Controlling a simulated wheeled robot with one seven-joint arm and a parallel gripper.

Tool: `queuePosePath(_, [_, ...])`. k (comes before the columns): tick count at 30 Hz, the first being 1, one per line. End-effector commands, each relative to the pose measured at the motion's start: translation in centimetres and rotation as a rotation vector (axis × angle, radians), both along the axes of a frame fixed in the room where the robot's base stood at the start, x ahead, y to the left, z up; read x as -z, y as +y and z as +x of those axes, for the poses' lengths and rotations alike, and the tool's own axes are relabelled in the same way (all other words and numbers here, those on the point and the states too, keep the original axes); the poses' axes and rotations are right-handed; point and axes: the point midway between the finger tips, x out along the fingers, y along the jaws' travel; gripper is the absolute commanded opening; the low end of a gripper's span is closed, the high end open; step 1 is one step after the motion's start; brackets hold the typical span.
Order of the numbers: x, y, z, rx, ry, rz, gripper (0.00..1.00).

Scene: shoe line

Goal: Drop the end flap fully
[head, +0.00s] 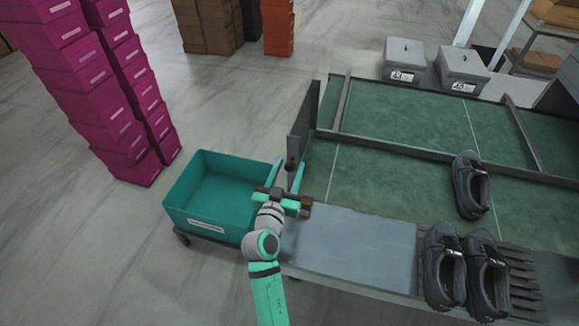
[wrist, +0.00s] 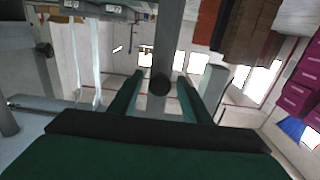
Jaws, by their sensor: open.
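The end flap (head: 302,125) is a dark grey panel standing upright at the left end of the green conveyor bed (head: 380,178).
A teal bin (head: 212,230) on a wheeled base stands left of the conveyor. A grey plate (head: 350,248) and several black shoes (head: 470,186) are to the right. Two grey boxes (head: 404,60) sit at the back. Magenta box stacks (head: 95,85) stand left; floor between is clear.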

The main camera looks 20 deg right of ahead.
Motion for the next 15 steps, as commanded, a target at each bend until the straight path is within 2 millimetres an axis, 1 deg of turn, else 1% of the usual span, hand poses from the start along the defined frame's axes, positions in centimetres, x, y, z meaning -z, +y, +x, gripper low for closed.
queuePosePath(4, [0.0,-0.5,0.76,0.0,0.0,0.0,0.44])
queuePosePath(13, [0.01,-0.85,0.85,0.003,0.0,0.0,0.44])
queuePosePath(14, [0.02,-0.82,0.86,0.002,0.001,0.001,0.39])
queuePosePath(15, [0.02,-0.76,0.86,0.002,0.001,0.001,0.29])
